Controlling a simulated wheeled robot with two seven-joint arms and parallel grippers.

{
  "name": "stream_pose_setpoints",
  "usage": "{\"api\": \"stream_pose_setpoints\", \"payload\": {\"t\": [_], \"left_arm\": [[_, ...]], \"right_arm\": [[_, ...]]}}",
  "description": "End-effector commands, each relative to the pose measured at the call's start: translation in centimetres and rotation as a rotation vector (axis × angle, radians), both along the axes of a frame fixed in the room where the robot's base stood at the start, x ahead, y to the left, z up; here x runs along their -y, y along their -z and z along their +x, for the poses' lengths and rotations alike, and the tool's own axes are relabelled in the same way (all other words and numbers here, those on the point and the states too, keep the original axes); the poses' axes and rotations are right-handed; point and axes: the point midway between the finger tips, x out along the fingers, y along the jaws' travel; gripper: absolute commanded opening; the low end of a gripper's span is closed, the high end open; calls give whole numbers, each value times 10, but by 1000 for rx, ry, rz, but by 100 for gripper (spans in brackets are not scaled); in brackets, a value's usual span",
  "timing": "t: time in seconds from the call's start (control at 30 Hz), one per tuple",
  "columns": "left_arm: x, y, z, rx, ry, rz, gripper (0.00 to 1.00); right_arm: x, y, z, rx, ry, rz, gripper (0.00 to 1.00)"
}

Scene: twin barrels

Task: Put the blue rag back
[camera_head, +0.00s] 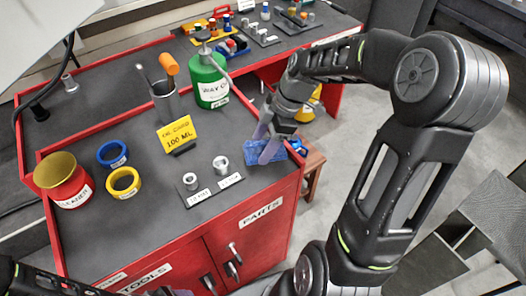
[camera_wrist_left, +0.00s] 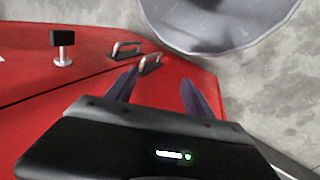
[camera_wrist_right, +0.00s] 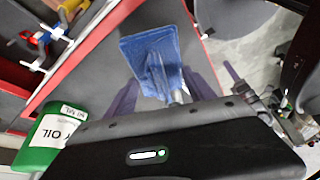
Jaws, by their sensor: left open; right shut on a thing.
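The blue rag (camera_head: 266,151) is at the right edge of the red cabinet's dark top in the head view. My right gripper (camera_head: 268,138) comes down over it from the right and is shut on it. In the right wrist view the rag (camera_wrist_right: 150,55) is bunched between the fingers and spreads flat beyond them. I cannot tell whether its underside touches the top. My left gripper (camera_wrist_left: 156,92) is open and empty in the left wrist view, in front of the red cabinet front with its metal handles.
A green oil bottle (camera_head: 208,80) stands left of my right gripper. A yellow card (camera_head: 178,134), a small plate with two metal parts (camera_head: 208,188), blue and yellow rings (camera_head: 122,181) and a red container (camera_head: 64,183) stand on the top. A wooden stool (camera_head: 314,160) is beyond the right edge.

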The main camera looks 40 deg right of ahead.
Motion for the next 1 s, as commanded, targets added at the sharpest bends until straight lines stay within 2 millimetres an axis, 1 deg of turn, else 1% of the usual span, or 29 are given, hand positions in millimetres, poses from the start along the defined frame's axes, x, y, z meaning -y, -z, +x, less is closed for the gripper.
{"api": "stream_pose_setpoints", "payload": {"t": [0.07, 0.13, 0.3, 0.37, 0.63, 0.73, 0.77, 1.0], "left_arm": [[0, 0, 0, 0, 0, 0, 61], [0, -1, 0, 0, 0, 0, 61], [0, -4, 0, 0, 0, 0, 61], [0, -4, 0, 0, 0, 0, 61], [0, -3, 0, 0, 0, 0, 61], [0, 0, 0, 0, 0, 0, 61], [0, -1, 0, 0, 0, 0, 61], [0, -1, 0, 0, 0, 0, 61]], "right_arm": [[0, 1, 0, -1, 1, 1, 19], [0, 7, -1, -2, 1, 1, 19], [0, 31, -1, -4, 0, 3, 19], [0, 35, -1, -2, 0, 1, 19], [0, 37, 0, 0, 0, 0, 19], [0, 41, 0, 0, 0, 0, 19], [0, 40, 0, 0, 0, 0, 64], [0, 39, 0, 0, 1, 0, 84]]}}
